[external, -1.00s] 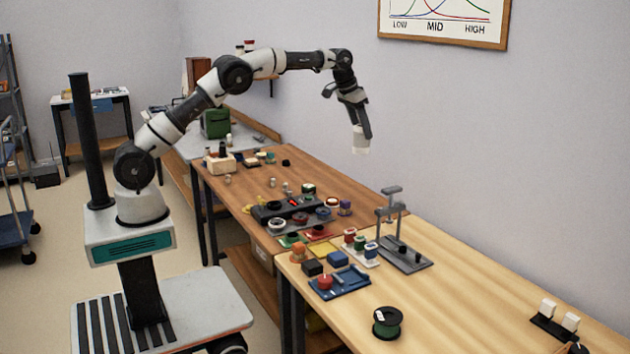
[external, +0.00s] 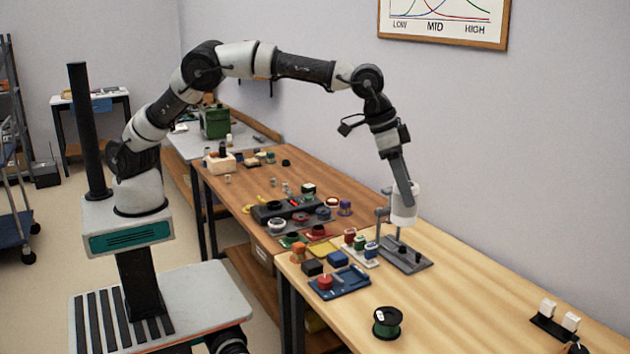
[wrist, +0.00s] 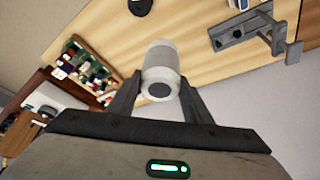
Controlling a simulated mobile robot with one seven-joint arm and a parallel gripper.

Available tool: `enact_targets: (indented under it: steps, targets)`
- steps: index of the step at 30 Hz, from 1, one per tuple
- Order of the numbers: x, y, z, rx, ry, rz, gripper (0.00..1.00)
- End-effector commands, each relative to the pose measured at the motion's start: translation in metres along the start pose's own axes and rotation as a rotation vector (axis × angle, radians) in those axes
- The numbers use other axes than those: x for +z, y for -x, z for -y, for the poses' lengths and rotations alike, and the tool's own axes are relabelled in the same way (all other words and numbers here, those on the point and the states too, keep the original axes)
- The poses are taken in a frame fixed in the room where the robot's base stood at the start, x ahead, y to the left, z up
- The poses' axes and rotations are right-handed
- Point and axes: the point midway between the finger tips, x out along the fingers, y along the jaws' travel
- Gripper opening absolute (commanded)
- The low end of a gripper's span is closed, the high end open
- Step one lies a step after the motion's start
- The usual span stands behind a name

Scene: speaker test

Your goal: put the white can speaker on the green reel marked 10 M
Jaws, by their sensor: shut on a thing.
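The white can speaker (external: 404,208) is held in my gripper (external: 404,190), in the air above the light wooden bench, near the grey stand. In the wrist view the can (wrist: 161,68) sits between the two fingers of my gripper (wrist: 160,88), its end with a dark disc facing the camera. The green reel (external: 388,326) with black flanges and a small white label lies flat near the front of the bench, apart from the can; its label is too small to read. A dark round thing (wrist: 140,5), perhaps this reel, is cut off at the wrist view's top edge.
The grey stand (external: 404,254) with its post rises close to the held can. Left of it are a blue tray (external: 340,284) and several small coloured parts. A black holder with white blocks (external: 556,318) is at the right. Bench around the reel is clear.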

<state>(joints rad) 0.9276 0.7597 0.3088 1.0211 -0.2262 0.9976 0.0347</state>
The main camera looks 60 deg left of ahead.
Motion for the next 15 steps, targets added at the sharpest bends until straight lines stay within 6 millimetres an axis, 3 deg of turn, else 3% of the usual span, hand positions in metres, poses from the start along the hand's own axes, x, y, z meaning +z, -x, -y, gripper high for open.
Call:
enact_targets:
  steps: [3, 9, 11, 15]
  targets:
    - [0.004, 0.004, -0.036, 0.016, -0.038, -0.001, 0.15]
    - [0.011, 0.007, -0.076, 0.035, -0.081, -0.003, 0.15]
    - [0.014, 0.006, -0.085, 0.039, -0.092, -0.003, 0.15]
    - [0.026, -0.023, -0.081, 0.036, -0.087, 0.0, 0.15]
